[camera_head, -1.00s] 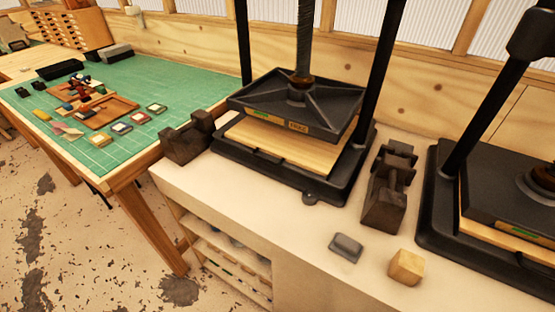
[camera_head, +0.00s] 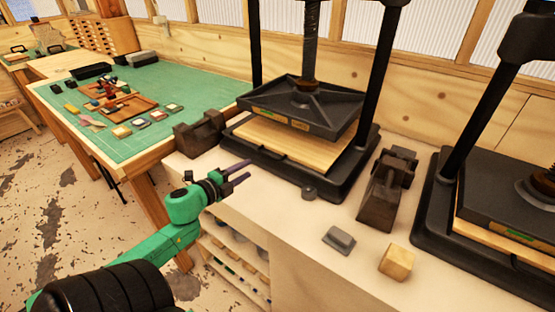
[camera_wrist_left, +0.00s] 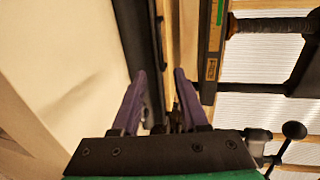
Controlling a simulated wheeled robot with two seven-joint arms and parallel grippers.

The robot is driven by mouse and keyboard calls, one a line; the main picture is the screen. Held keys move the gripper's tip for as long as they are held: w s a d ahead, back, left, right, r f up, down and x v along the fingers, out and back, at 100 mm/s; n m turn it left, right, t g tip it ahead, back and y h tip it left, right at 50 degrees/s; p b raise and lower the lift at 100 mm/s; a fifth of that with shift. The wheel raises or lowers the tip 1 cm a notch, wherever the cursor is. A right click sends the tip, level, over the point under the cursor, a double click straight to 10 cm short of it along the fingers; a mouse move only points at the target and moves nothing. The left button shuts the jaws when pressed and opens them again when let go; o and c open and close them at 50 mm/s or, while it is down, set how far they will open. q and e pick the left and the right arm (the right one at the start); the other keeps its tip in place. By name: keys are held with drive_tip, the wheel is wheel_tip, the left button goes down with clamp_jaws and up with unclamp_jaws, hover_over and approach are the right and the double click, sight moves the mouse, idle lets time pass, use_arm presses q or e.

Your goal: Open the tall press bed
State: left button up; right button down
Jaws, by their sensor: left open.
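The tall press (camera_head: 306,108) stands on the white counter with its dark platen raised above a pale wooden bed (camera_head: 290,145). A dark handle (camera_head: 272,153) sits at the bed's front edge. My left gripper (camera_head: 242,172) is open and empty, with its purple fingers pointing at the press's front left corner. It appears apart from the bed. In the left wrist view, the open fingers (camera_wrist_left: 160,78) frame the dark press base (camera_wrist_left: 138,45), with the platen's labelled edge (camera_wrist_left: 213,45) to their right. My right gripper is not in view.
Dark metal blocks stand left (camera_head: 200,135) and right (camera_head: 387,190) of the press. A grey block (camera_head: 339,239) and a wooden cube (camera_head: 397,262) lie on the counter (camera_head: 290,225). A second press (camera_head: 505,195) is at right. A green-topped table (camera_head: 150,85) is at left.

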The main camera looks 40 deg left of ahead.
use_arm(q)
drive_tip(key=x, duration=1.1)
drive_tip(key=shift+w+a+f, duration=0.1)
drive_tip(key=shift+w+a, duration=0.05)
drive_tip(key=shift+w, duration=0.1)
drive_tip(key=shift+c, duration=0.3)
clamp_jaws()
idle(0.5)
